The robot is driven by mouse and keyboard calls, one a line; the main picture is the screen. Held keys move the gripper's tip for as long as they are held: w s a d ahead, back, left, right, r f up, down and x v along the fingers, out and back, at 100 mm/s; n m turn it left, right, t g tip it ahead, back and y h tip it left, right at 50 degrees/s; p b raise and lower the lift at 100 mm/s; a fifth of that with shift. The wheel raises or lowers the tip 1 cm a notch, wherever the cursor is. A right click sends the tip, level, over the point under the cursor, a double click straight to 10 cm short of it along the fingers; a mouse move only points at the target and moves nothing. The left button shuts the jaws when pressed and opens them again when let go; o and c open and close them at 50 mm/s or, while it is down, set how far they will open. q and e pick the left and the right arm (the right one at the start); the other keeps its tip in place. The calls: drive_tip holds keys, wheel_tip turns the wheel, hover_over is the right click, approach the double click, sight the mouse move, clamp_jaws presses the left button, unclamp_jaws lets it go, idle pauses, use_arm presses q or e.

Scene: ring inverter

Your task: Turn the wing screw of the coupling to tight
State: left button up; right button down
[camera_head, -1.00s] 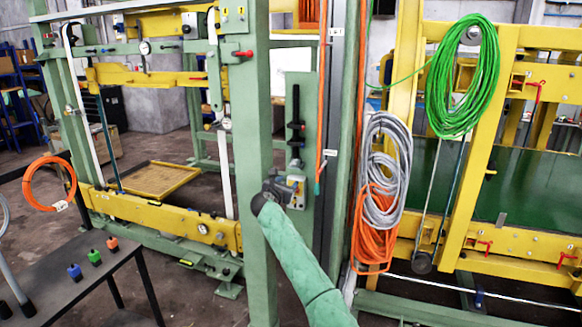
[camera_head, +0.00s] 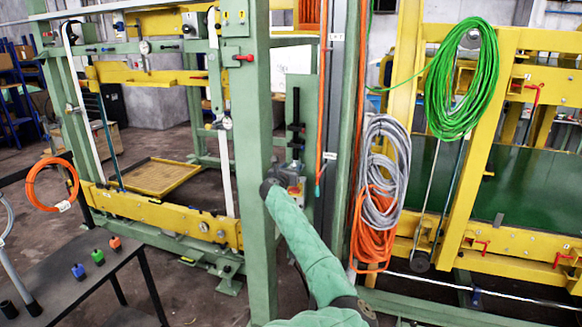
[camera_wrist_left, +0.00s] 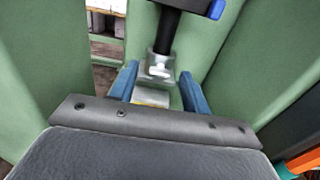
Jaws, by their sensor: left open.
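In the left wrist view, the coupling (camera_wrist_left: 163,59) is a light grey metal block at the lower end of a black upright rod (camera_wrist_left: 168,32). Its small pale wing screw (camera_wrist_left: 158,70) shows on the near face. My left gripper (camera_wrist_left: 158,86) is open, its blue fingers on either side below the wing screw. I cannot tell whether they touch anything. In the head view my left forearm reaches up to the green frame, and the wrist hides most of the gripper and the coupling. The black rod (camera_head: 296,128) shows above it. My right gripper is not in view.
A thick green post (camera_head: 254,110) stands close left of my wrist. Orange and grey cable coils (camera_head: 381,185) hang to the right. A dark table (camera_head: 95,285) with several coloured plugs is at lower left. A blue handle (camera_wrist_left: 216,9) sits above the coupling.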

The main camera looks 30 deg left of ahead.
use_arm(q)
drive_tip(key=shift+w, duration=0.15)
drive_tip(key=c, duration=1)
drive_tip(key=shift+f, duration=0.1)
